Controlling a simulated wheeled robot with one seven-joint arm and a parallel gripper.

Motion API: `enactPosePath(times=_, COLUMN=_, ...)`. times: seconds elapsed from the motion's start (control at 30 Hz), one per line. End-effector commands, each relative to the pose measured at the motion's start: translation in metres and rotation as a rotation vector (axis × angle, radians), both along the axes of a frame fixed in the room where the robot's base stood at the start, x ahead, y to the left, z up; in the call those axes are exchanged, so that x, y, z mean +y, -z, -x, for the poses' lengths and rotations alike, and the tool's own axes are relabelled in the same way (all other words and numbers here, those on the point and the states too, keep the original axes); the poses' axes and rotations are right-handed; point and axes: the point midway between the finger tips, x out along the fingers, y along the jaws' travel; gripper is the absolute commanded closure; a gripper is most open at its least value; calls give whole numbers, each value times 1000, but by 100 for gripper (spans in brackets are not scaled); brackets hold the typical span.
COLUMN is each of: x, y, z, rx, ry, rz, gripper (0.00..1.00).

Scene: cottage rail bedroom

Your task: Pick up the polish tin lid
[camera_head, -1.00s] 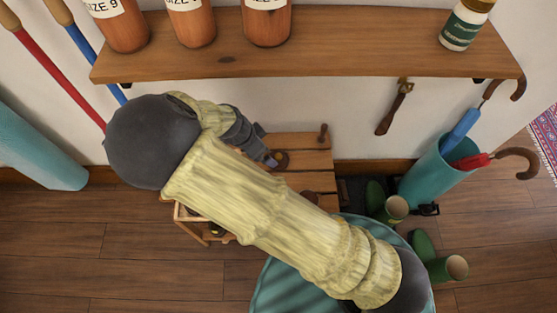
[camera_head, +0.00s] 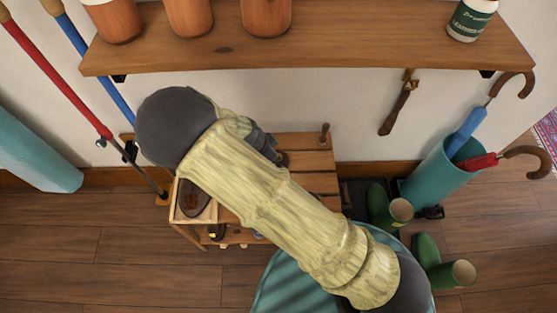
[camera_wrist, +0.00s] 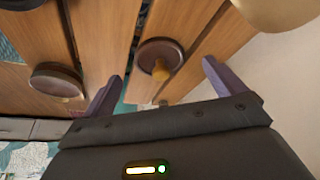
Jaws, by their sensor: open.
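In the wrist view, a round dark brown disc with a yellowish knob, which looks like the polish tin lid (camera_wrist: 151,52), is on the wooden slats. A second round brown piece (camera_wrist: 54,79) is to its left; I cannot tell for certain which is the lid. My gripper (camera_wrist: 162,74) is open and empty, its two purple-grey fingers apart with the knobbed disc showing between and beyond them. No contact shows. In the head view my arm hides most of the gripper; a small dark round edge (camera_head: 284,159) shows beside it on the slatted bench (camera_head: 311,163).
A wall shelf (camera_head: 300,50) with jars overhangs behind the bench. A tray (camera_head: 181,212) with a dark oval item is at the bench's left. A teal umbrella stand (camera_head: 433,175) and green boots (camera_head: 428,250) stand to the right. Floor is clear at front left.

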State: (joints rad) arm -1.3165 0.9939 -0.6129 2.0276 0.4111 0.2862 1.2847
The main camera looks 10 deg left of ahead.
Motion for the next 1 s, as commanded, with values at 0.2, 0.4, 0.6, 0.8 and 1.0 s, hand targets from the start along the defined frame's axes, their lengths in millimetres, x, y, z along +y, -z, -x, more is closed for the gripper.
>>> enactPosePath(times=0.2, x=-9, y=30, z=-8, rx=0, ry=1, rz=1, gripper=5)
enactPosePath(times=0.4, x=-9, y=30, z=-9, rx=-1, ry=0, rz=-1, gripper=5)
enactPosePath(times=0.6, x=-9, y=30, z=-9, rx=0, ry=0, rz=0, gripper=5)
enactPosePath(times=0.8, x=-10, y=30, z=-9, rx=0, ry=0, rz=0, gripper=11)
enactPosePath(times=1.0, x=-9, y=30, z=-8, rx=0, ry=-1, rz=0, gripper=50)
